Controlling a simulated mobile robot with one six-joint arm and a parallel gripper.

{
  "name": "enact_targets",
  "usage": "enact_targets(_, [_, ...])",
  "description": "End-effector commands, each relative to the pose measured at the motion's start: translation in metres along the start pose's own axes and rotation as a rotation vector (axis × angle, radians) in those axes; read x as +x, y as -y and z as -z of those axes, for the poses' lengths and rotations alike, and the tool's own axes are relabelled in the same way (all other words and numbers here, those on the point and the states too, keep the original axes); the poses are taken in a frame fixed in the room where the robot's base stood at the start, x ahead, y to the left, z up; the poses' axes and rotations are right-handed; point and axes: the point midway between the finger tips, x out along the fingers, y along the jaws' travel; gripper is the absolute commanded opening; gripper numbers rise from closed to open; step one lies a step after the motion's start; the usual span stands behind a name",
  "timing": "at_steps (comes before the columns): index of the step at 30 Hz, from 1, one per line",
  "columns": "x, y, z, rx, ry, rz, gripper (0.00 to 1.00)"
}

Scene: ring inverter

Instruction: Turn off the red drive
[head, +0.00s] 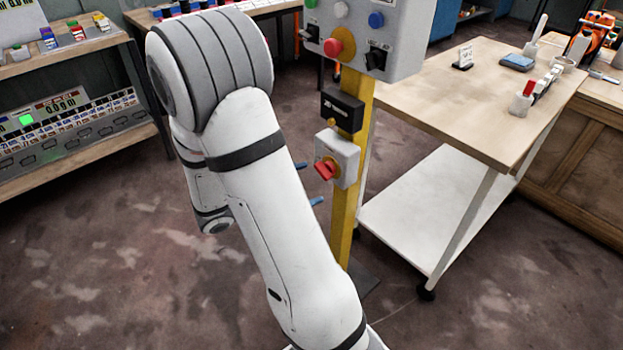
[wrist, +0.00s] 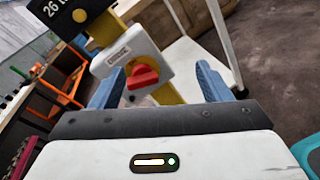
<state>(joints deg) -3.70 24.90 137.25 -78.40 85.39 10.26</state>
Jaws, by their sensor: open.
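A red rotary switch handle (head: 326,168) sits on a small light grey box (head: 348,158) on a yellow post (head: 345,215). In the wrist view the red handle (wrist: 143,77) shows on a yellow disc, tilted in the picture, between my two blue fingers. A small label on the grey box (wrist: 112,62) is too blurred to read for certain. My gripper (wrist: 158,84) is open and empty, apart from the handle. In the head view my arm hides most of my gripper; only its blue fingertips (head: 309,183) show, left of and just below the handle.
Above the switch are a black box (head: 342,110) and a grey control panel (head: 392,28) with several buttons and switches. A wooden-topped table (head: 430,88) stands right of the post. A shelf (head: 80,150) stands at left. Floor is free at front left.

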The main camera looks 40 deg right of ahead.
Motion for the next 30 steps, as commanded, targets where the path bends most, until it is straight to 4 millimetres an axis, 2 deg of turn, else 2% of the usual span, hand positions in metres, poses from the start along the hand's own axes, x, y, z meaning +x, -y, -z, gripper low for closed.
enact_targets(1, [0.003, 0.0, 0.024, -0.036, 0.017, -0.058, 0.71])
enact_targets(3, [0.004, -0.006, 0.039, -0.067, 0.033, -0.13, 0.71])
enact_targets(7, [0.003, -0.013, 0.054, -0.097, 0.046, -0.205, 0.71])
enact_targets(11, [0.011, -0.017, 0.057, -0.103, 0.049, -0.223, 0.71])
enact_targets(22, [0.063, -0.029, 0.054, -0.101, 0.049, -0.22, 0.71])
enact_targets(30, [0.078, -0.033, 0.053, -0.101, 0.047, -0.224, 0.71])
